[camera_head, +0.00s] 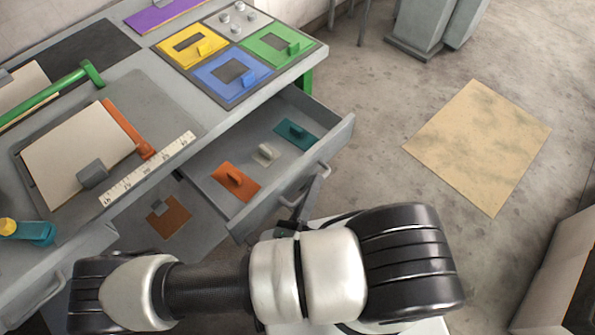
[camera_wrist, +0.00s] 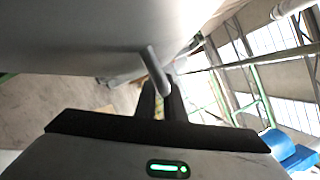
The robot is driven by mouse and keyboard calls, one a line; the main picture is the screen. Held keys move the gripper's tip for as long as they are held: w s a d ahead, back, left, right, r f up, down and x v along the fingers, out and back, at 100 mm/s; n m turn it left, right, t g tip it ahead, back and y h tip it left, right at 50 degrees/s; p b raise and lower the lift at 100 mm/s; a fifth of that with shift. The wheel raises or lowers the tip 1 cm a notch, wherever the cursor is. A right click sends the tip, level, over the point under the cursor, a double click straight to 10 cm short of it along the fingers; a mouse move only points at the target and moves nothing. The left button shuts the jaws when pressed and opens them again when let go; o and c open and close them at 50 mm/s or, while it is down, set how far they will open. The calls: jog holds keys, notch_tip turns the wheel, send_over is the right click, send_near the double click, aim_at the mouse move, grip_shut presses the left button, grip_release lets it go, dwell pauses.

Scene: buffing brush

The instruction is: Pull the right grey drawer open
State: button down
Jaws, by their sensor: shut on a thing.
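The right grey drawer (camera_head: 342,134) is pulled out of the grey workbench in the head view. My gripper (camera_head: 291,203) is at the near end of this handle, partly hidden by my arm. In the wrist view, the dark fingers of my gripper (camera_wrist: 162,99) are shut on the handle (camera_wrist: 155,68), beside the drawer's grey front (camera_wrist: 90,40).
The bench top above holds a panel with yellow (camera_head: 190,46), green (camera_head: 270,48) and blue (camera_head: 232,75) plates. A ruler (camera_head: 148,168) lies near its edge. A second handle (camera_head: 38,292) is at lower left. Floor with a tan mat (camera_head: 478,145) is open at right.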

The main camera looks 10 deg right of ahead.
jog(key=shift+s+d, duration=0.5)
jog(key=shift+s, duration=0.25)
jog(key=shift+s+d, duration=0.5)
jog(key=shift+s, duration=0.2)
jog(key=c, duration=1.8)
grip_release()
jog(key=shift+c, duration=0.2)
jog(key=b+v, duration=0.1)
jog(key=v, duration=1.6)
jog(key=shift+s+a, duration=0.15)
jog(key=shift+a, duration=0.05)
